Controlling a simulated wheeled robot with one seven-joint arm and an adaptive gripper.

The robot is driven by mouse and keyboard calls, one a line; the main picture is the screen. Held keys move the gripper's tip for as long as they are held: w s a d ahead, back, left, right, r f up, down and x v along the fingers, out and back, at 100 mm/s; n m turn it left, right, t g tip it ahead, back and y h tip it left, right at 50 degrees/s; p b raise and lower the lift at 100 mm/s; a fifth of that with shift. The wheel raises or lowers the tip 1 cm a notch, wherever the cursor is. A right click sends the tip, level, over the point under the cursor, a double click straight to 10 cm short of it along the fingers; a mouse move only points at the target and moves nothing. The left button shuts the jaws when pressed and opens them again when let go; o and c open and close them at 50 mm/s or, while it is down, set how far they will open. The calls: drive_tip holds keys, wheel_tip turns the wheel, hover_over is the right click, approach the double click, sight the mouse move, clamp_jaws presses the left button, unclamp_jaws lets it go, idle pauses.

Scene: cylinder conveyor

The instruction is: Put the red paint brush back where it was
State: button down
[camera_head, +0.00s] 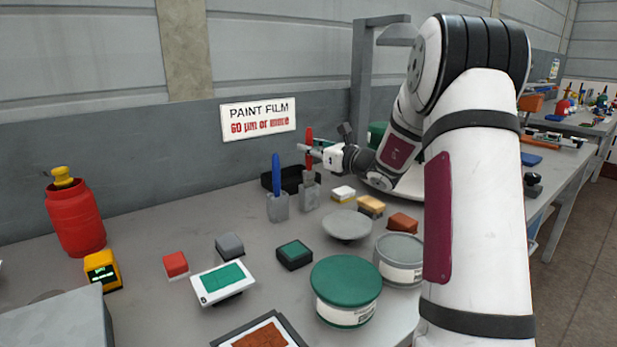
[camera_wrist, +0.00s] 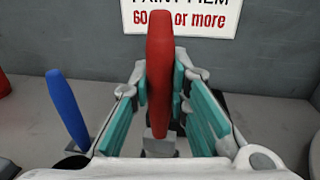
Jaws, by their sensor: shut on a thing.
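The red paint brush (camera_head: 309,135) stands upright in my gripper (camera_head: 312,150). In the wrist view its red handle (camera_wrist: 160,62) is between the teal finger pads of my gripper (camera_wrist: 161,88), which is shut on it. Below the fingers, the brush's lower part lines up with a grey block holder (camera_head: 310,197). I cannot tell for sure whether its end is inside the holder or just over it. A blue-handled brush (camera_head: 276,172) stands in a similar grey holder (camera_head: 278,207) to the left; its handle also shows in the wrist view (camera_wrist: 66,108).
A black tray (camera_head: 268,181) lies behind the holders. A white-and-yellow block (camera_head: 343,193), a round grey disc (camera_head: 346,224) and a green-lidded tub (camera_head: 346,281) are nearer. A wall sign (camera_head: 258,119) hangs behind. A red canister (camera_head: 75,218) stands far left.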

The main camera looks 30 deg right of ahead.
sight(311, 166)
drive_tip(key=shift+f+b, duration=0.4)
drive_tip(key=shift+f, duration=2.05)
drive_tip(key=shift+f, duration=0.15)
drive_tip(key=c, duration=1.5)
unclamp_jaws()
drive_tip(key=shift+c, duration=0.2)
